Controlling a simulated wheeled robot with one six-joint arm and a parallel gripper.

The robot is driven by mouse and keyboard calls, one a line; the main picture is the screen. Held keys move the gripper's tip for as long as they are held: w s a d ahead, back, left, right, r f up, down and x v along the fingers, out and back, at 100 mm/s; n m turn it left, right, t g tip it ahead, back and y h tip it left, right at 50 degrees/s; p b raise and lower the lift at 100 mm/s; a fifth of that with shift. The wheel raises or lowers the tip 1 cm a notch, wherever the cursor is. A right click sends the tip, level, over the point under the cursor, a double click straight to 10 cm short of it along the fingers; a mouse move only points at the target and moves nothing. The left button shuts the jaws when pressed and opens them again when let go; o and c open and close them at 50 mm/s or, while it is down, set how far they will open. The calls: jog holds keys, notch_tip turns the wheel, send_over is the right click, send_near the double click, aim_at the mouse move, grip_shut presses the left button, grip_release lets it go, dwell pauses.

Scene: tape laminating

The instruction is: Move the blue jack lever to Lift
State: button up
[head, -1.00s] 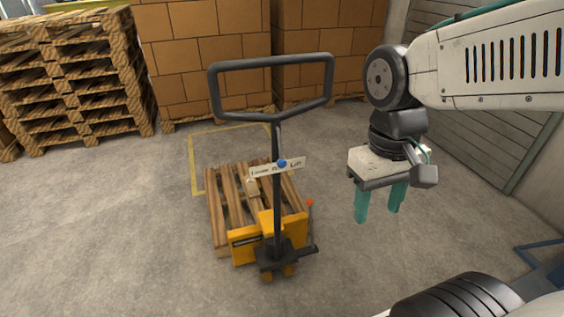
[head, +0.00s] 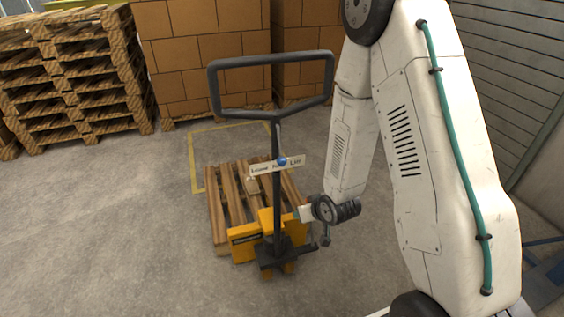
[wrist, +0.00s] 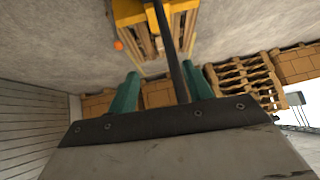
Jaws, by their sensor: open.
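The blue jack lever (head: 281,161) is a small blue knob on a pale label plate (head: 262,169) fixed to the jack's dark handle post (head: 277,195). It sits at the plate's middle word, between "Lower" on the left and "Lift" on the right. My gripper (head: 303,214) is low, beside and to the right of the post, below the plate; its fingers are mostly hidden in the head view. In the wrist view my gripper (wrist: 162,82) shows two teal fingers apart, with the post (wrist: 172,50) running between them in the picture. The blue knob does not show there.
The yellow pallet jack (head: 245,241) stands with its forks at a wooden pallet (head: 222,200). The handle's dark loop (head: 270,60) rises above the plate. An orange-tipped part (wrist: 119,45) shows beside the jack. Stacked pallets (head: 75,75) and cartons (head: 200,55) stand behind.

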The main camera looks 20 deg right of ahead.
jog(key=w+a+r+t, duration=0.1)
jog(key=w+t, duration=0.2)
jog(key=t, duration=0.1)
jog(key=t+y, duration=0.2)
jog(key=t, duration=0.4)
send_near(284, 164)
jog(key=w, duration=0.6)
jog(key=w+a, duration=0.1)
jog(key=w, duration=0.2)
jog(key=w+a, duration=0.1)
jog(key=w, duration=0.1)
jog(key=shift+w, duration=0.2)
grip_shut()
